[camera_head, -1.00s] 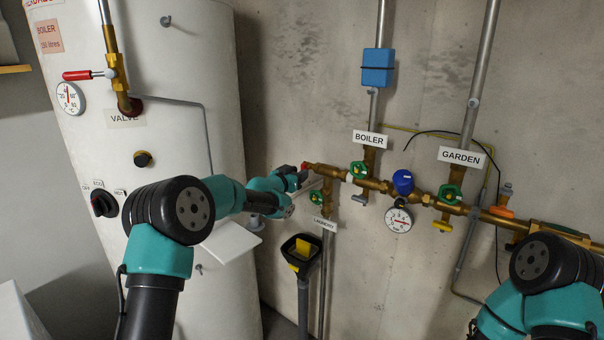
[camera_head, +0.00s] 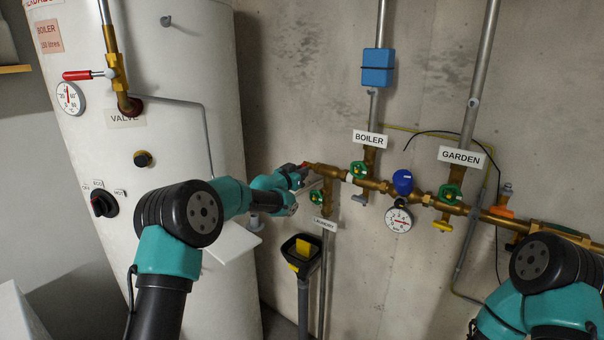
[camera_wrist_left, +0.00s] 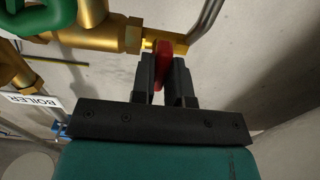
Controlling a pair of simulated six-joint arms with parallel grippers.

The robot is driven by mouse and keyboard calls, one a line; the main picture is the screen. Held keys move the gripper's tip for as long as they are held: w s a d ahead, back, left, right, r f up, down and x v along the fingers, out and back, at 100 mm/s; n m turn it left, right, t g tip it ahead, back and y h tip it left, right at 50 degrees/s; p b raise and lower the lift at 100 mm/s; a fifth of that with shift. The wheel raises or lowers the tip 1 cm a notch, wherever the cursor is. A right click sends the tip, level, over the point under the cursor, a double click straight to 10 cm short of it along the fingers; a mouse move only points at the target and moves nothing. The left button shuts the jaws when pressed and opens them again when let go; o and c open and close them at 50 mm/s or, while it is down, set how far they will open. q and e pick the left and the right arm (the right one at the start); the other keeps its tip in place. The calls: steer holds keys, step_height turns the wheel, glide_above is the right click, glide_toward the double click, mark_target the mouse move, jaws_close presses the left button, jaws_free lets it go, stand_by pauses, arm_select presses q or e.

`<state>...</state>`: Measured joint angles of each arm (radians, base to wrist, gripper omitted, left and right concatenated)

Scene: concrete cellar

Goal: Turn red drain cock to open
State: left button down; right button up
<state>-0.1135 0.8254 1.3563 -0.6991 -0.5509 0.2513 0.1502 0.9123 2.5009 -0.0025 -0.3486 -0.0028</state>
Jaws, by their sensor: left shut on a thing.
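The red drain cock handle (camera_wrist_left: 161,60) shows in the left wrist view, at the end of the brass pipe. My left gripper (camera_wrist_left: 163,72) is shut on the red handle, one finger on each side of it. In the head view the handle's red (camera_head: 305,165) shows at the left end of the brass manifold (camera_head: 325,171), mostly hidden by my left gripper (camera_head: 298,172). My right arm shows at the lower right; its gripper is out of view.
Green handles (camera_head: 359,169) sit along the manifold, with a pressure gauge (camera_head: 399,219) and a blue cap (camera_head: 403,181). The white boiler (camera_head: 190,70) stands at the left. A black funnel (camera_head: 300,249) with a yellow piece is below. A red lever (camera_head: 77,75) is on the boiler's valve.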

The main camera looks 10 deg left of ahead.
arm_select(q)
steer(key=shift+n, duration=2.3)
